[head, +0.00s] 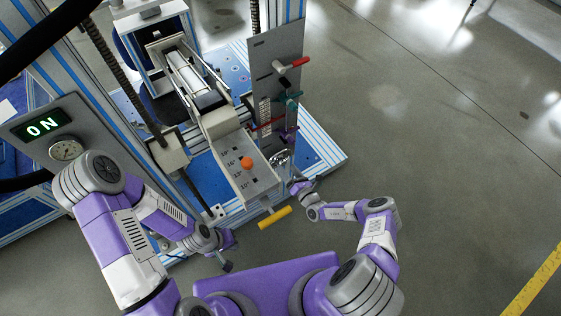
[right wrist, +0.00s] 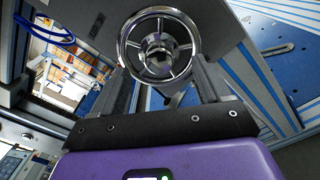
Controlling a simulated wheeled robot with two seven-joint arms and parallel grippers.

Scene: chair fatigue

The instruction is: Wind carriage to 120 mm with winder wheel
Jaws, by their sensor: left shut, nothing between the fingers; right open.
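The chrome winder wheel (right wrist: 158,14), with spokes and a round hub, is straight ahead in the right wrist view. It shows small in the head view (head: 280,157), on the lower part of the grey upright plate. My right gripper (right wrist: 160,72) is open, its two fingers pointing at the wheel with the hub between them in the picture; I cannot tell whether they touch it. In the head view the right gripper (head: 296,183) is just below the wheel. My left gripper (head: 228,262) is shut and empty, low at the left of the yellow handle. The scale (head: 265,112) beside a red pointer is too small to read.
The grey plate (head: 276,60) carries red, teal and purple handles. A tilted box with an orange knob (head: 247,162) and a yellow T-handle (head: 275,217) stands left of the wheel. An ON display (head: 43,125) and gauge are at left. Floor at right is clear.

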